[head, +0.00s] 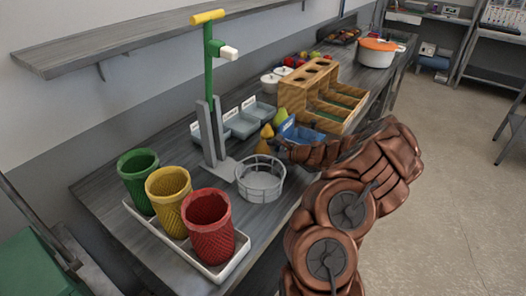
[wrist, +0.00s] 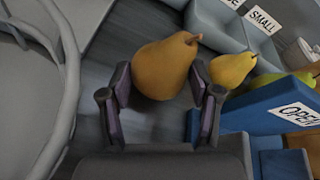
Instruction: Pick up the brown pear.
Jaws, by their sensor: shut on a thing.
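The brown pear (wrist: 165,65) is upright between the two fingers of my gripper (wrist: 160,84) in the wrist view, with its stem pointing up and right. The fingers are shut on its sides. In the head view the brown pear (head: 265,139) shows just left of my gripper (head: 276,145), behind the wire basket. I cannot tell whether its base is clear of the table.
A yellow pear (wrist: 232,70) and a green pear (wrist: 284,80) sit close on the right, near a blue bin (wrist: 255,108) marked OPEN. The round wire basket (head: 261,181) stands close in front. Red, yellow and green cups stand at the table's near end.

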